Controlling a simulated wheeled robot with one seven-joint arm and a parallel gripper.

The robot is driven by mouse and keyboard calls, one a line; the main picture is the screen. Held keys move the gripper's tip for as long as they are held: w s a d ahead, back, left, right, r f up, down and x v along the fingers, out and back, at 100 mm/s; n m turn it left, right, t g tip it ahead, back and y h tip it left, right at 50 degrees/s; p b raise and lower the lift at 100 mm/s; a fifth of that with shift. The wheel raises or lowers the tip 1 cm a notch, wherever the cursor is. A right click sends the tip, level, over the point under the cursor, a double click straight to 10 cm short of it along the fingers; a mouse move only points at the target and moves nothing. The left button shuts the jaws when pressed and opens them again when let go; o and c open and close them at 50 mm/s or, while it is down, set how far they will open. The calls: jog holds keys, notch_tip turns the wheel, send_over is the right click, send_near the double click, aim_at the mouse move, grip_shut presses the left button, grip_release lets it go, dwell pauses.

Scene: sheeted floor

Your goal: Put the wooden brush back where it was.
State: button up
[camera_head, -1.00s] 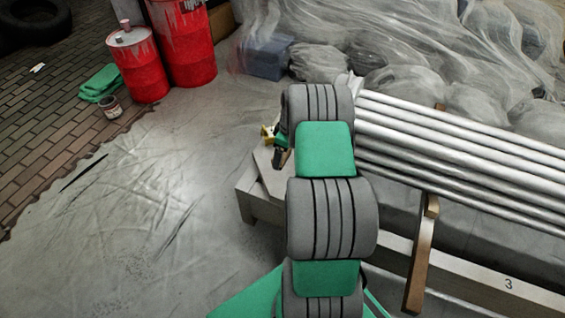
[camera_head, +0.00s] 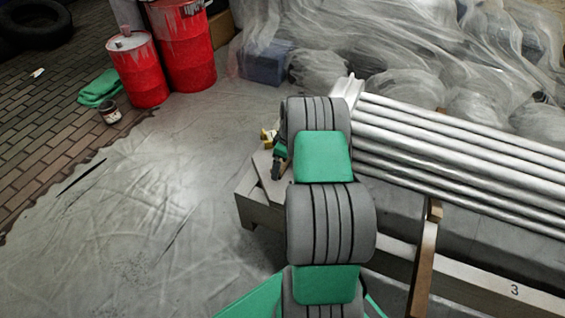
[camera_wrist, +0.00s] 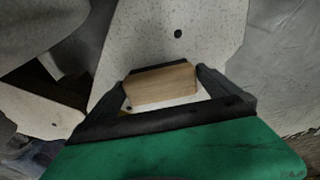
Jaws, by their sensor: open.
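The wooden brush (camera_wrist: 162,83) shows in the wrist view as a pale tan wooden block with a white part below it. It lies between the two dark fingers of my gripper (camera_wrist: 163,77), which are spread on its left and right. I cannot tell whether the fingers touch it. Below and beyond it is a pale speckled board (camera_wrist: 180,35) with a dark round hole. In the head view my arm hides most of my gripper; a dark finger (camera_head: 277,168) shows over the end of the pale beam.
Red drums (camera_head: 140,70), a green cloth (camera_head: 98,88) and a paint can (camera_head: 110,112) stand at the back left. The sheeted floor at left is clear.

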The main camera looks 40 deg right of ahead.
notch_tip(320, 180, up, 12)
jog(key=s+p, duration=0.2)
jog(key=p, duration=0.3)
jog(key=s+a+r+m, duration=0.2)
jog(key=s+a+r, duration=0.1)
jog(key=a+r, duration=0.85)
jog(key=s+a+r+m, duration=0.1)
jog(key=s+a+m, duration=0.3)
jog(key=s+a, duration=1.1)
jog(key=shift+s+r+h, duration=0.35)
jog(key=shift+s+h, duration=0.05)
